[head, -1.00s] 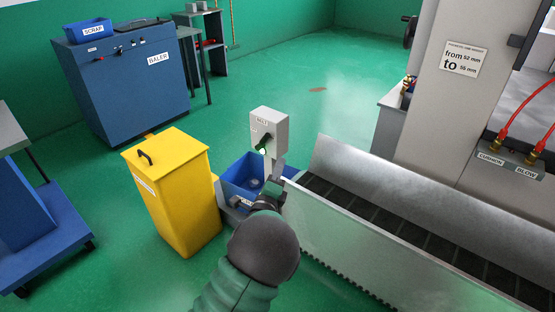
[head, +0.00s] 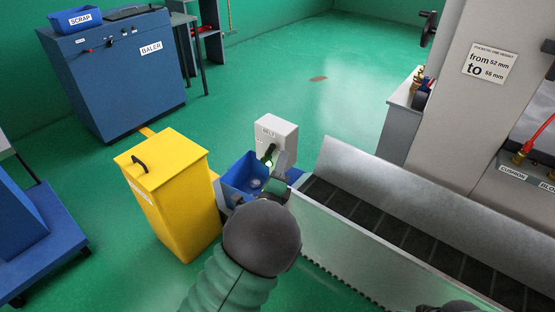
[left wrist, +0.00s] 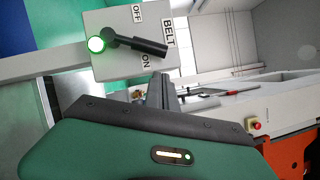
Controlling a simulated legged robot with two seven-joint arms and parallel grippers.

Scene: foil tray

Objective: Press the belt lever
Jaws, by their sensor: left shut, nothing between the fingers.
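In the left wrist view the lever (left wrist: 140,45) lies between the OFF and ON labels, beside the green lamp (left wrist: 96,44). My left gripper (head: 282,163) is shut and empty, just below and right of the lever. In the left wrist view its fingertips (left wrist: 160,88) show a gap to the lever.
A blue bin (head: 240,178) stands behind my left wrist, and a yellow lidded bin (head: 172,195) is left of it. The conveyor (head: 400,235) with its metal side walls runs to the right. A blue baler (head: 115,75) stands at the back left.

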